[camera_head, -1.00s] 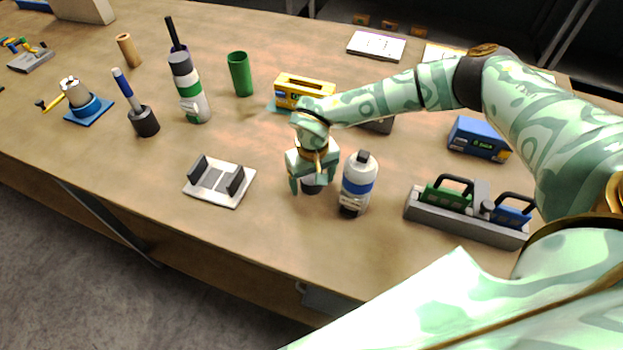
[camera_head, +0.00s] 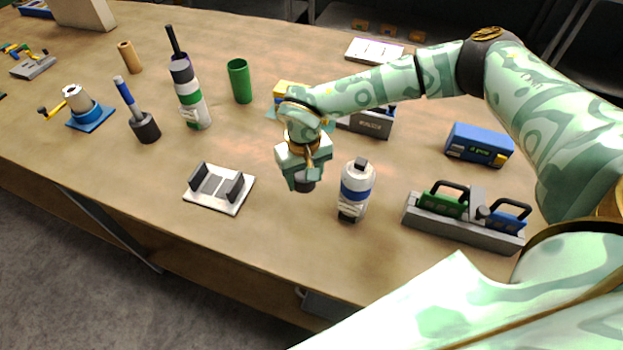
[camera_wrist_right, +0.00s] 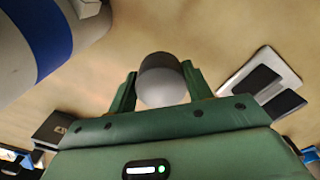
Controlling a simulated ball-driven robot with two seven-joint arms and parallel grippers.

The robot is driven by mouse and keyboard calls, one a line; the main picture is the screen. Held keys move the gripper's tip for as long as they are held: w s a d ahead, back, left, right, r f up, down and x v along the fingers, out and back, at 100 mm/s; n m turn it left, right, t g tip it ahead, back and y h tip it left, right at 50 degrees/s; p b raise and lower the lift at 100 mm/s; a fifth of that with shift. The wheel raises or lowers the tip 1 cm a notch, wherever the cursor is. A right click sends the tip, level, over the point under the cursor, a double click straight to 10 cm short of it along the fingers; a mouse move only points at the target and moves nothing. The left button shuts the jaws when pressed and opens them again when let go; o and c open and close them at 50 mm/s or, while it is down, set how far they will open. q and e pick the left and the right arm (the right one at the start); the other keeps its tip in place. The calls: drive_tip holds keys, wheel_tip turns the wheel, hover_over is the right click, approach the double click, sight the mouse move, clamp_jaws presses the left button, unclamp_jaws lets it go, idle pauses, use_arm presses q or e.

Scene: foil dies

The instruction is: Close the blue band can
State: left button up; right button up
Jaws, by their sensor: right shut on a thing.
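The blue band can (camera_head: 355,194) is a white bottle with a blue band and a small dark nozzle on top. It stands upright on the table, right of my right gripper (camera_head: 304,176), and its side fills the upper left of the wrist view (camera_wrist_right: 22,48). My right gripper is shut on a dark grey rounded cap (camera_head: 305,185), which also shows between the green fingers in the wrist view (camera_wrist_right: 162,82). The cap is apart from the can. I cannot tell how far it is above the table. My left gripper is not in view.
A white holder with two dark pads (camera_head: 219,188) lies left of the gripper. A grey rack with green and blue padlock-like pieces (camera_head: 464,222) stands right of the can. A green band bottle (camera_head: 193,107) and green cup (camera_head: 240,82) stand farther back. The table's front is clear.

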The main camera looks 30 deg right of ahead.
drive_tip(key=s+a+r, duration=0.3)
drive_tip(key=a+r, duration=0.4)
drive_tip(key=a, duration=0.4)
drive_tip(key=shift+a+r, duration=0.3)
